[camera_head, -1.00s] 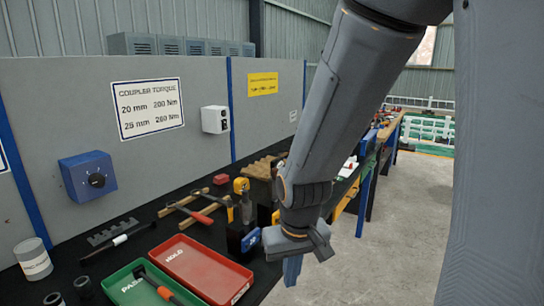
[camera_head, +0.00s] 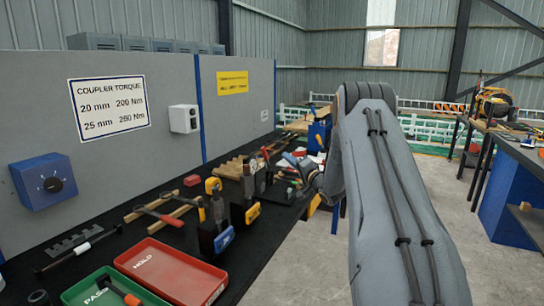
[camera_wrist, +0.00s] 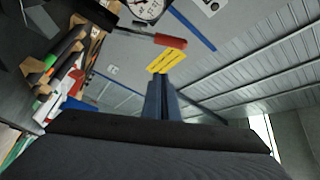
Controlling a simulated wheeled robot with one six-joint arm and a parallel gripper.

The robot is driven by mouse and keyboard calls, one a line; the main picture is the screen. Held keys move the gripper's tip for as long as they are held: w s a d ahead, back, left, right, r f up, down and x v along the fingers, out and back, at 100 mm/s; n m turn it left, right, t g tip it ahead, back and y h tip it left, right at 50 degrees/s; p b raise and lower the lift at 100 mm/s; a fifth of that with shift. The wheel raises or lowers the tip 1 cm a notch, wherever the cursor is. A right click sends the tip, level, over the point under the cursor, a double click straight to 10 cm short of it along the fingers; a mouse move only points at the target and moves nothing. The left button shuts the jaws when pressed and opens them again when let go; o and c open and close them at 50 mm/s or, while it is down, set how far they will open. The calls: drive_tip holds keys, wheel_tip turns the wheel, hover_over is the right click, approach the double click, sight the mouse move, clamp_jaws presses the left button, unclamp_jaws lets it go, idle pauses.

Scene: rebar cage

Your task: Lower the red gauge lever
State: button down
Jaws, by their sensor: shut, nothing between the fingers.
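The gauge lever shows in the wrist view as a thin metal rod with a red grip (camera_wrist: 171,41). It reaches right from beside the white round gauge dial (camera_wrist: 148,8) at the top edge, which cuts the dial off. My gripper (camera_wrist: 160,84) points up in the middle of the wrist view. Its two blue-grey fingers are together and empty. The red grip appears just beyond the fingertips, with a gap in the picture; I cannot tell the depth. In the head view my arm covers the fingers, and I cannot pick out the lever for sure.
A dark workbench runs along the grey panel wall. On it are a red tray (camera_head: 172,268), a green tray (camera_head: 103,294), dark clamps with blue and yellow parts (camera_head: 213,222), and wooden strips. Several tools crowd the bench near my wrist. Open floor (camera_head: 470,235) lies right of my arm.

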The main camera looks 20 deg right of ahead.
drive_tip(key=d, duration=0.1)
drive_tip(key=r+y+p, duration=0.1)
drive_tip(key=p, duration=0.4)
hover_over(267, 164)
drive_tip(key=s+d, duration=0.2)
drive_tip(key=s, duration=0.1)
drive_tip(key=shift+s+a+f+t, duration=0.25)
drive_tip(key=shift+a+t, duration=0.05)
drive_tip(key=shift+a, duration=0.3)
drive_tip(key=shift+s, duration=0.1)
